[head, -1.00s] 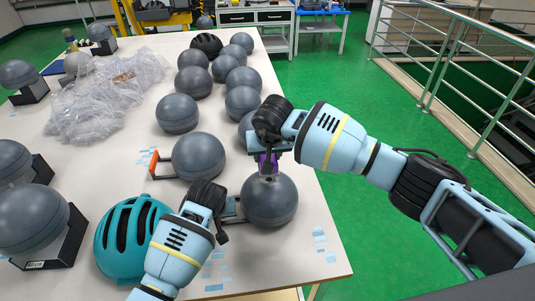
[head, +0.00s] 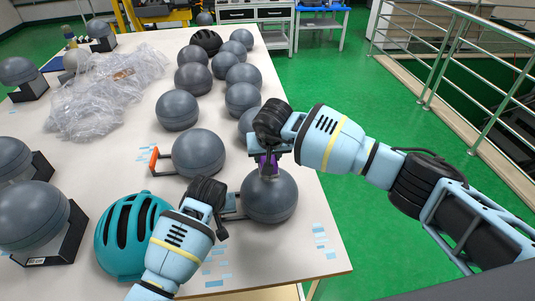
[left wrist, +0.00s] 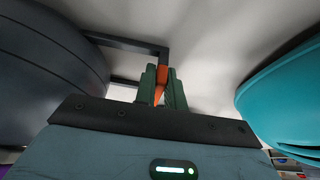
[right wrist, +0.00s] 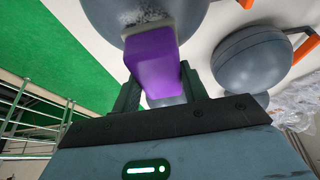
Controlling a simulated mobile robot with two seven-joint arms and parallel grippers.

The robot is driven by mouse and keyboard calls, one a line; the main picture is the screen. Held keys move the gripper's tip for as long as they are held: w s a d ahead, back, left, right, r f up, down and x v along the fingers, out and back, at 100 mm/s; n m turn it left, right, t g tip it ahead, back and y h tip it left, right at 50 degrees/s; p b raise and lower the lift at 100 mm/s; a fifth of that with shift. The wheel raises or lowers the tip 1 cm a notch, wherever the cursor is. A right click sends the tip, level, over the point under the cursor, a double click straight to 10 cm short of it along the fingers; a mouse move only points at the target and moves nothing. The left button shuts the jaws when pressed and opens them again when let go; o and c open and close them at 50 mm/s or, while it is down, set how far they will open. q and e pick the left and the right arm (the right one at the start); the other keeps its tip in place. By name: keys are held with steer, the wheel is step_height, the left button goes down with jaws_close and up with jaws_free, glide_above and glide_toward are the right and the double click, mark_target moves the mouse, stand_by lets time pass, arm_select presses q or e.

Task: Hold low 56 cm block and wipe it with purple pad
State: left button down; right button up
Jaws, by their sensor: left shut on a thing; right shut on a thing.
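The block is a dark grey ball (head: 272,199) near the table's right front edge, with a dark bracket (left wrist: 130,45) and an orange grip (left wrist: 161,80). My left gripper (left wrist: 161,88) is shut on that grip, left of the ball; its fingertips are mostly hidden in the head view. My right gripper (right wrist: 158,88) is shut on the purple pad (right wrist: 152,60) above the ball. The pad (head: 267,163) also shows in the head view, at the ball's top.
A teal helmet (head: 127,238) stands close left of my left gripper. Another ball (head: 198,153) with an orange grip lies just behind. Several more balls, a black helmet (head: 208,40) and clear plastic wrap (head: 100,100) cover the table (head: 135,170).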

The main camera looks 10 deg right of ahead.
steer(key=shift+s, duration=1.1)
steer(key=shift+s+f, duration=0.15)
steer(key=shift+s, duration=0.95)
steer(key=shift+s, duration=1.1)
steer(key=shift+w, duration=0.1)
steer(key=shift+w, duration=1)
steer(key=shift+w, duration=0.1)
